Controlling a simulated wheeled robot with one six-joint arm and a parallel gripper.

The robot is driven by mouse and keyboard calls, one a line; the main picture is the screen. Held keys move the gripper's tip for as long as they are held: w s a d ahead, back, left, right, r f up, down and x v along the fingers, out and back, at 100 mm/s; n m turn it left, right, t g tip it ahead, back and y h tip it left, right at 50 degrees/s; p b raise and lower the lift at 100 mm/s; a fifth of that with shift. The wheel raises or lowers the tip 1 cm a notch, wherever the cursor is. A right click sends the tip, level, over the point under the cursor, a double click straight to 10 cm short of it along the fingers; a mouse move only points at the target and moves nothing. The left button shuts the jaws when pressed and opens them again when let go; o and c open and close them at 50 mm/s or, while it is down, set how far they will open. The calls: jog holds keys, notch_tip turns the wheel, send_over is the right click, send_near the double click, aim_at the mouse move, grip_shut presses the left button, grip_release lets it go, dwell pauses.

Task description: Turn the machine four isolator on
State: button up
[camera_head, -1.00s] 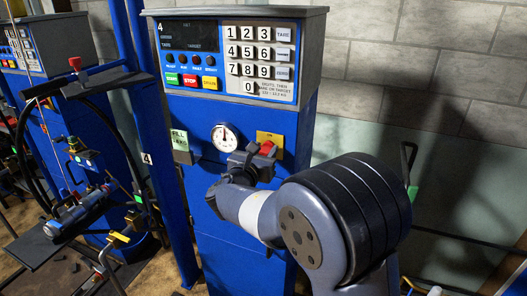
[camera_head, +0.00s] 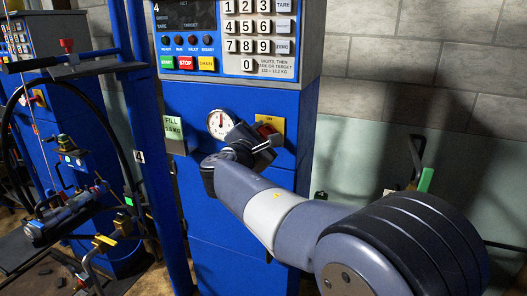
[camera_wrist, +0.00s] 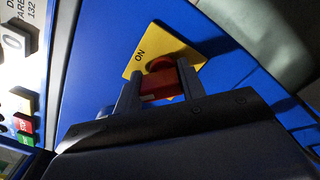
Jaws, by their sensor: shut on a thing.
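The machine four isolator is a red rotary handle (camera_wrist: 160,84) on a yellow plate (camera_wrist: 135,66) marked ON, on the blue cabinet front. In the wrist view my gripper (camera_wrist: 160,88) has one finger on each side of the red handle and is shut on it. In the head view my gripper (camera_head: 262,142) is at the yellow plate (camera_head: 277,125), right of the round gauge, and hides most of the handle. The machine four cabinet (camera_head: 235,100) carries the number 4 at its top left. The lower part of the plate is hidden in the wrist view.
A round gauge (camera_head: 221,121) sits just left of my gripper, with a FILL label (camera_head: 174,130) beyond it. The keypad (camera_head: 258,27) and START, STOP and DRAIN buttons (camera_head: 186,62) are above. A hose stand is at left; a green-marked lever (camera_head: 425,179) is at right.

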jog(key=m+b, duration=0.3)
jog(key=b, duration=0.1)
jog(key=m+b, duration=0.2)
jog(key=shift+d+f+m+b, duration=0.1)
jog(key=shift+f+m+b, duration=0.2)
jog(key=shift+f+b, duration=0.1)
jog(key=m+b, duration=0.4)
jog(key=shift+r, duration=0.25)
jog(key=o, duration=1)
jog(key=shift+s, duration=0.15)
jog(key=v, duration=1)
jog(key=shift+s, duration=0.3)
